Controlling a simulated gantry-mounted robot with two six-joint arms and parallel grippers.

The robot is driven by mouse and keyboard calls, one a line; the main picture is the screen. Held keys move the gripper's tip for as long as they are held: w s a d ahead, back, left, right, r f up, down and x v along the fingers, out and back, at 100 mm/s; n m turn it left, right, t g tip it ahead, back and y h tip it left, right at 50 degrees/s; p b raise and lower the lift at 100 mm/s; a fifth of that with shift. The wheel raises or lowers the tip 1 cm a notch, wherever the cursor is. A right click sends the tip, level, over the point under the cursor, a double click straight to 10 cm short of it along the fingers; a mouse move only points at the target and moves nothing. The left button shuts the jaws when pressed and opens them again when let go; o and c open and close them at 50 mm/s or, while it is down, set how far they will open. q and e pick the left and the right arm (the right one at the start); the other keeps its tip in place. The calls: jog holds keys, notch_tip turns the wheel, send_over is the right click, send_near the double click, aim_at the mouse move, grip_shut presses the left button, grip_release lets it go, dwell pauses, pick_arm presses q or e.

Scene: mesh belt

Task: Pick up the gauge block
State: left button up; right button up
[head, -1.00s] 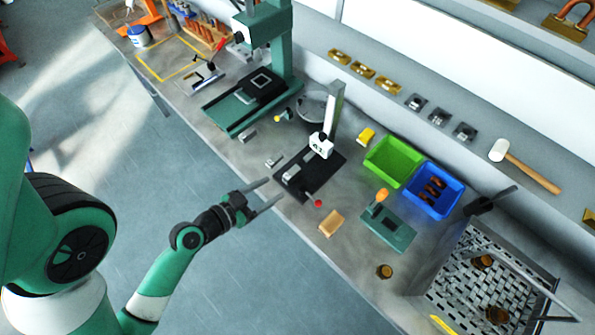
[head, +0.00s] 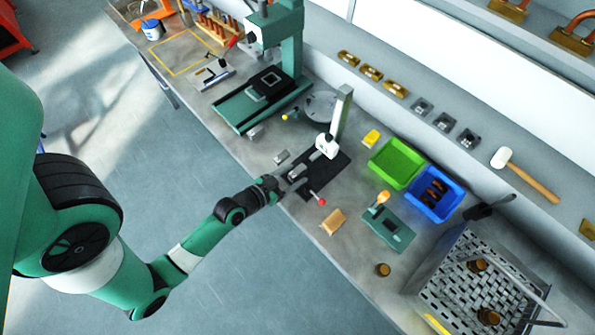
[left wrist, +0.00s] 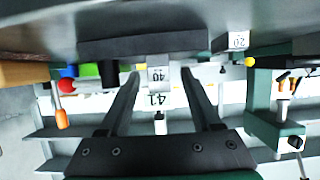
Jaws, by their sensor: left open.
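The gauge block (left wrist: 158,76), a small silver block marked 40, shows in the left wrist view between my left fingers, with a dark slab (left wrist: 110,47) against it. In the head view a small grey shape that may be this block (head: 298,172) sits at the edge of the black base plate (head: 326,176), partly lost behind the gripper. My left gripper (left wrist: 160,78) is open, its fingers on either side of the block, with gaps visible. A white slider (left wrist: 160,100) marked 41 stands behind the block. My right gripper is not in view.
Another silver block (left wrist: 238,41), marked 20, lies to one side, off the slab. The height gauge post (head: 342,112) rises from the base plate. A red-knobbed tool (head: 321,202) and a tan block (head: 333,222) lie close by. Green (head: 397,164) and blue (head: 434,194) bins stand right.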

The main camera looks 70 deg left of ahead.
pick_arm(q)
jog(key=shift+x, duration=1.2)
grip_shut()
jog(key=shift+r, duration=0.1)
